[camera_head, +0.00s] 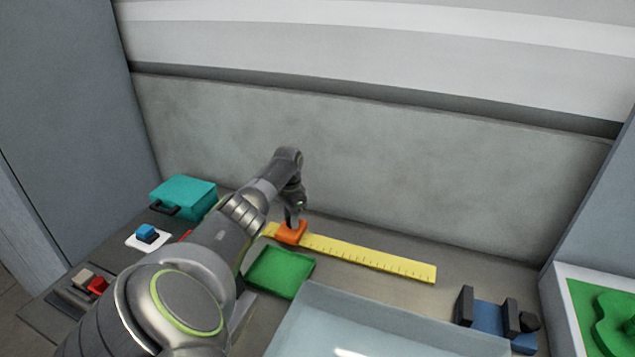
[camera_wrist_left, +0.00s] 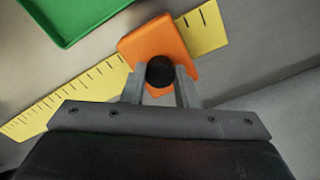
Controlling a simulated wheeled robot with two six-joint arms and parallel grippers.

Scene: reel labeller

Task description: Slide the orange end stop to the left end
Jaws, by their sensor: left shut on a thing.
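The orange end stop (camera_head: 291,233) sits on the yellow ruler (camera_head: 370,258), near the ruler's left end in the head view. A short bit of yellow shows to its left. My left gripper (camera_head: 293,218) reaches down onto the stop from above. In the left wrist view the orange end stop (camera_wrist_left: 158,44) has a black round knob (camera_wrist_left: 160,72), and the fingers of my left gripper (camera_wrist_left: 160,80) are closed around that knob. The yellow ruler (camera_wrist_left: 75,97) runs out on both sides of the stop there. My right gripper is in neither view.
A green tray (camera_head: 280,271) lies just in front of the stop. A teal case (camera_head: 184,198) and a blue button (camera_head: 147,232) are at the left. A pale, glassy-topped box (camera_head: 385,325) fills the front middle. A blue and black fixture (camera_head: 490,315) stands at the right. A wall rises behind.

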